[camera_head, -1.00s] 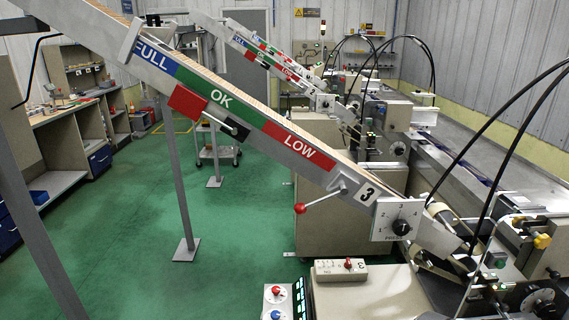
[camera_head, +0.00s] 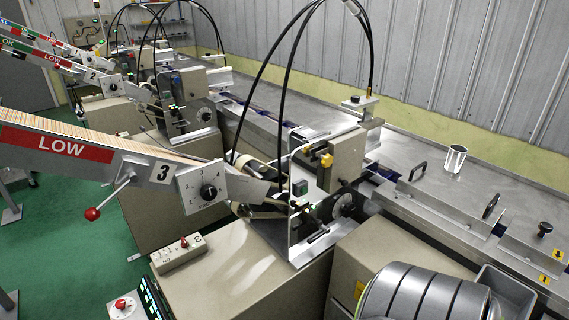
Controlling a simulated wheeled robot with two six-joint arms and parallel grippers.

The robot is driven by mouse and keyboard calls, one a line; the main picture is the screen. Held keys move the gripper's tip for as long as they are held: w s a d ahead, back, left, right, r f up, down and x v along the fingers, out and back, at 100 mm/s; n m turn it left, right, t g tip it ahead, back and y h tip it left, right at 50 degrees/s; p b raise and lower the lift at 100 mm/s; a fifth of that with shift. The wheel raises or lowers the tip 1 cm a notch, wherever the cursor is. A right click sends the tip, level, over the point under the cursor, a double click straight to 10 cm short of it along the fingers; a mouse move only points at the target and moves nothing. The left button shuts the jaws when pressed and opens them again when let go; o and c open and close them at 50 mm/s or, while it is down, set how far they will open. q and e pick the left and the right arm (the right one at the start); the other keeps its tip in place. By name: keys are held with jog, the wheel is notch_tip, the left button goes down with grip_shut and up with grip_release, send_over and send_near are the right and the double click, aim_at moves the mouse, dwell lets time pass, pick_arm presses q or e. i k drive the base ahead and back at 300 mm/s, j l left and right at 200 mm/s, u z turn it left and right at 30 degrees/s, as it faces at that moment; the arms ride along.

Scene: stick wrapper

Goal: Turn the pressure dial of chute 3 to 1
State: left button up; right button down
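The chute 3 pressure dial is a black round knob (camera_head: 209,192) on a pale square plate (camera_head: 190,203) at the lower end of the chute. The plate carries small numbers around the knob, but I cannot tell which one the knob points to. The sign "3" (camera_head: 163,170) is just left of the plate on the sloping chute (camera_head: 60,147), near its red LOW band. A lever with a red ball (camera_head: 92,214) hangs below the chute. Neither of my grippers is in view.
A control box with a red switch (camera_head: 183,252) sits below the dial on a beige cabinet (camera_head: 245,280). Black cables (camera_head: 268,80) arch behind the dial. A grey banded drum (camera_head: 425,298) and a metal cup (camera_head: 455,158) are at right. Green floor is open at left.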

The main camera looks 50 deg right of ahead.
aim_at(208, 192)
jog(key=z, duration=1.2)
